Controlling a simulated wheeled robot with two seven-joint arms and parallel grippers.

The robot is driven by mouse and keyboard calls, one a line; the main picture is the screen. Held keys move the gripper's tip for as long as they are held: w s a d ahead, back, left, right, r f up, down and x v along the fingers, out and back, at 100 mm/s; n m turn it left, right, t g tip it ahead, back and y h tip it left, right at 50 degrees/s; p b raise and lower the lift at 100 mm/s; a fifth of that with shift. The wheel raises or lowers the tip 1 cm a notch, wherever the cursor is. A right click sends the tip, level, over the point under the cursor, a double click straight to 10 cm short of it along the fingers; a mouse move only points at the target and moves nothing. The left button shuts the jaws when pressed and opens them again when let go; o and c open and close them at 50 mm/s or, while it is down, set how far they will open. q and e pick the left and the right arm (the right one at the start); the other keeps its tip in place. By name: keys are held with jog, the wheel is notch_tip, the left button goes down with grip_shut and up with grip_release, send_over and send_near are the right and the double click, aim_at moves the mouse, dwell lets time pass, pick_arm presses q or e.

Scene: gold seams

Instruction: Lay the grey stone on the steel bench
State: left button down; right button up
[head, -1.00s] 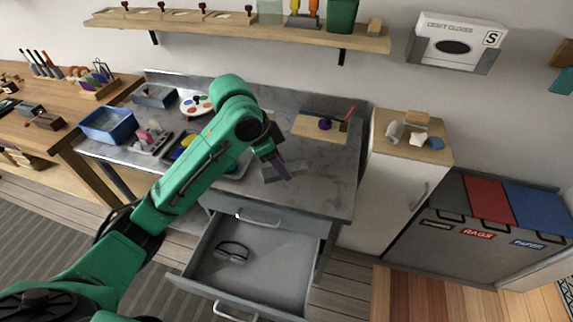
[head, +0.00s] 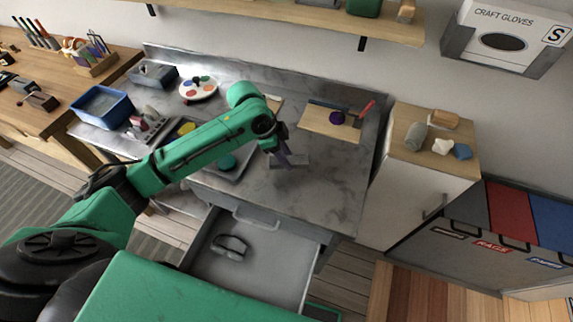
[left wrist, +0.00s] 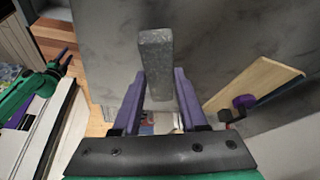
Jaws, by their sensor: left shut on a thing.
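My left gripper (head: 284,158) is over the middle of the steel bench (head: 325,190). In the left wrist view its two purple fingers (left wrist: 159,98) are shut on the grey stone (left wrist: 157,58), a rough oblong bar. The stone (head: 298,161) also shows in the head view, small and partly covered by the fingers. I cannot tell whether it touches the bench top. A green arm, seemingly my right one, shows at the left of the left wrist view; its jaw state is unclear.
A wooden board (head: 327,122) with a purple item lies at the bench's back right. A paint palette (head: 198,88) and a grey tray (head: 235,160) are to the left. The open drawer (head: 270,265) juts out in front. Bare bench lies right of the gripper.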

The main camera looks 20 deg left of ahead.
aim_at(286, 174)
pick_arm(q)
notch_tip(286, 174, down, 4)
jog(key=shift+s+f, duration=0.15)
jog(key=shift+f, duration=0.3)
pick_arm(e)
jog(key=shift+w+r, duration=0.15)
jog(key=shift+w, duration=0.4)
pick_arm(q)
jog(key=shift+c, duration=2.2)
grip_release()
pick_arm(e)
jog(key=shift+s, duration=0.1)
pick_arm(q)
jog(key=shift+r, duration=0.15)
pick_arm(e)
jog(key=shift+a, duration=0.1)
pick_arm(q)
jog(key=shift+a+r, duration=0.1)
jog(key=shift+r, duration=0.2)
jog(key=v, duration=1.1)
jog(key=shift+a+r, duration=0.1)
jog(key=shift+r, duration=0.05)
pick_arm(e)
jog(key=shift+f, duration=0.25)
